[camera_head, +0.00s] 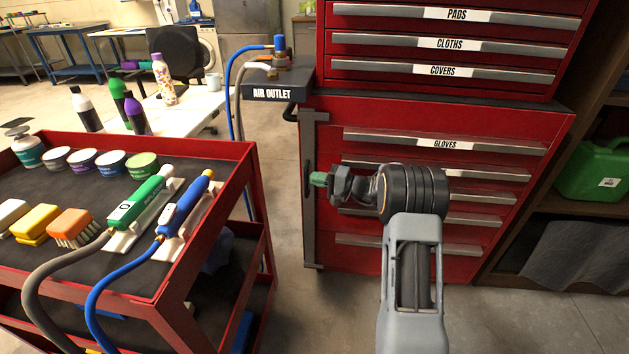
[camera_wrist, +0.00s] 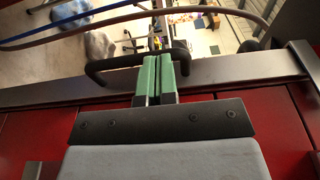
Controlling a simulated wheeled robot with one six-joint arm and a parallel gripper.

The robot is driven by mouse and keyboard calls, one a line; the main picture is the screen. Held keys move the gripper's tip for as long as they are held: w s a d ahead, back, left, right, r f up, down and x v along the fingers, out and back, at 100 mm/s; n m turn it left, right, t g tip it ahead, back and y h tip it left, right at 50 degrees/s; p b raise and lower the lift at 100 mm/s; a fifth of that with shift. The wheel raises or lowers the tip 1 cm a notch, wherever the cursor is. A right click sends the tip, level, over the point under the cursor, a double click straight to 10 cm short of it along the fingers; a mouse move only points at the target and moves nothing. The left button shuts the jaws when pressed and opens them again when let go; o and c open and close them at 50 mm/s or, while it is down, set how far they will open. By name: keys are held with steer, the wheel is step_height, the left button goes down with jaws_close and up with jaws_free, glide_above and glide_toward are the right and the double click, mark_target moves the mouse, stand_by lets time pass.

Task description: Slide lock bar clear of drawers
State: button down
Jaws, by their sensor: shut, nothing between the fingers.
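The lock bar (camera_head: 309,230) is a grey upright strip along the left edge of the red drawer chest's lower front, beside the drawer ends. In the wrist view the lock bar (camera_wrist: 240,73) runs across the picture. A dark U-shaped handle (camera_wrist: 110,63) shows at the bar's far edge. My gripper (camera_head: 318,179) is at about the bar's mid-height, its green fingertips pointing left. In the wrist view my gripper (camera_wrist: 155,75) is shut and empty. Its fingers overlap the bar and hide the handle's middle; I cannot tell whether they touch it.
The red drawer chest (camera_head: 360,118) has several labelled drawers. A red cart (camera_head: 250,165) with brushes, tubs and hosed tools stands at the left. Floor (camera_head: 285,240) shows between cart and chest. Blue and grey hoses hang from the air outlet (camera_head: 275,93). A shelf (camera_head: 560,207) is at the right.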

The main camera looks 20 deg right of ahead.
steer(key=p+v, duration=0.1)
steer(key=v, duration=1.2)
steer(key=shift+d+f, duration=0.1)
steer(key=shift+f, duration=0.05)
